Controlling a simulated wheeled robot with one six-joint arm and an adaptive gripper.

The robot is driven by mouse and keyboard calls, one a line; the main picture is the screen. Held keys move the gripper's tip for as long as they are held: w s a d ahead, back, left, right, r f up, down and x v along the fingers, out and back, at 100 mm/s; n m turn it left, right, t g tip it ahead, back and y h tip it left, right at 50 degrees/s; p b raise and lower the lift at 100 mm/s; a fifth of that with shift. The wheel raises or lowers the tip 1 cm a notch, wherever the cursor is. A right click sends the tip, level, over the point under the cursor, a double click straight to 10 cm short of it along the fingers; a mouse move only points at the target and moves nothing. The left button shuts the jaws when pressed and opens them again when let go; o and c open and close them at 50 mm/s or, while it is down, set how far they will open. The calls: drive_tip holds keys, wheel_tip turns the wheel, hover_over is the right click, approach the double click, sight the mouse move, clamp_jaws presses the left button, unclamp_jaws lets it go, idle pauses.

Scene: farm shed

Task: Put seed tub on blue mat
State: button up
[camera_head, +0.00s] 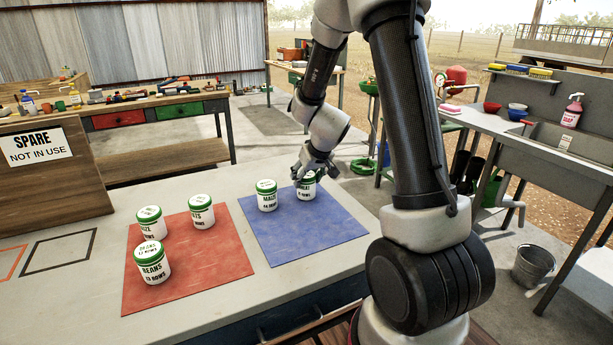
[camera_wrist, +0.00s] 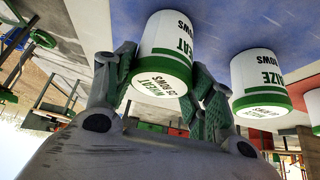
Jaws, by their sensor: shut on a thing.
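My gripper (camera_head: 312,174) is shut on a white tub with green bands, the wheat tub (camera_head: 307,189), gripping it around its lidded top. This tub is upright over the back right part of the blue mat (camera_head: 310,233); I cannot tell whether its base bears on the mat. The wrist view shows the wheat tub (camera_wrist: 166,45) between my two fingers (camera_wrist: 167,88). The maize tub (camera_head: 267,196) stands on the blue mat just left of it, apart from it; it also shows in the wrist view (camera_wrist: 258,75).
A red mat (camera_head: 200,277) to the left bears the beans tub (camera_head: 152,264), the oats tub (camera_head: 201,213) and another tub (camera_head: 151,224). A wooden panel with a "SPARE, NOT IN USE" sign (camera_head: 38,148) stands at the left. The front of the blue mat is bare.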

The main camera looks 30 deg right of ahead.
drive_tip(key=o, duration=1.1)
drive_tip(key=shift+f, duration=0.1)
drive_tip(key=s+a+f+v, duration=0.1)
drive_tip(key=s+v, duration=0.1)
drive_tip(key=v, duration=1)
drive_tip(key=s+a+f+v, duration=0.1)
drive_tip(key=s+v, duration=0.1)
drive_tip(key=v, duration=0.9)
drive_tip(key=s+r+g, duration=0.2)
drive_tip(key=s+r, duration=0.1)
drive_tip(key=s, duration=1.3)
drive_tip(key=shift+d, duration=0.2)
